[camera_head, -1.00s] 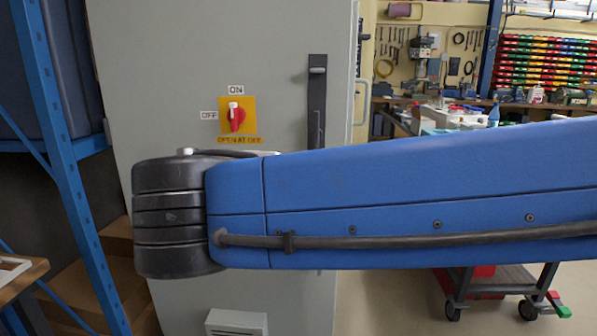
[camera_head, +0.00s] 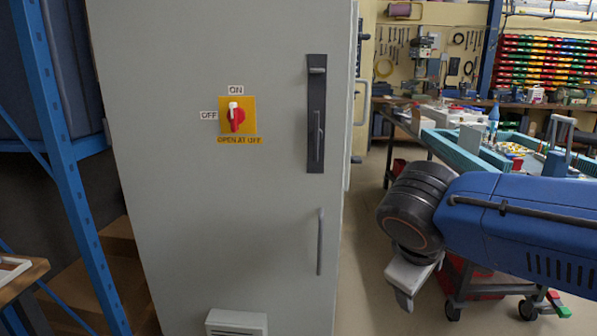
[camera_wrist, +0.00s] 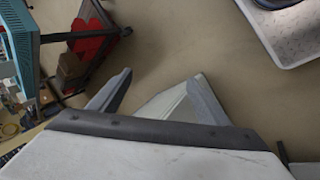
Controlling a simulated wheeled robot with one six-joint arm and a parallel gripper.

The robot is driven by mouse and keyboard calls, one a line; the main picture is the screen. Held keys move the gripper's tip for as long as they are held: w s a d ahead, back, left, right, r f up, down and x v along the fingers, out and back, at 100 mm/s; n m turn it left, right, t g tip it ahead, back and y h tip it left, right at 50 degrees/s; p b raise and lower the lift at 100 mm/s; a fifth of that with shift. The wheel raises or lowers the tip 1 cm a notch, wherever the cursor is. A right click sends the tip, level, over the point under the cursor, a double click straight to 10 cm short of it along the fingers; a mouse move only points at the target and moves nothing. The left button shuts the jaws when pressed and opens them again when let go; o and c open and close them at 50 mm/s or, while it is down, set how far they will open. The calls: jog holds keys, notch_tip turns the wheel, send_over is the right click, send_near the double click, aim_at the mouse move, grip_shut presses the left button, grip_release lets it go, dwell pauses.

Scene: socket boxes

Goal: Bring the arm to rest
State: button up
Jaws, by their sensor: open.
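My arm, blue with a dark wrist joint, reaches in from the right in the head view, in front of the trolley. My gripper (camera_wrist: 158,88) shows in the wrist view with its two grey fingers apart and nothing held between them. In the head view a pale part of the gripper end (camera_head: 405,280) hangs below the dark joint, to the right of the cabinet; its fingertips are hard to make out there. A pale angled shape (camera_wrist: 172,102) lies beyond the fingers in the wrist view; I cannot tell what it is.
A tall grey cabinet (camera_head: 200,220), its door shut, bears a red switch (camera_head: 236,120) with its white mark up towards ON. A blue rack (camera_head: 62,180) stands at left. A trolley (camera_head: 480,290) and a teal-edged bench (camera_head: 458,148) are at right. Floor shows between.

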jog(key=s+d+f+m+y, duration=0.4)
jog(key=s+d+f+m, duration=0.2)
jog(key=f, duration=0.3)
jog(key=shift+s+m, duration=0.7)
jog(key=shift+m, duration=0.2)
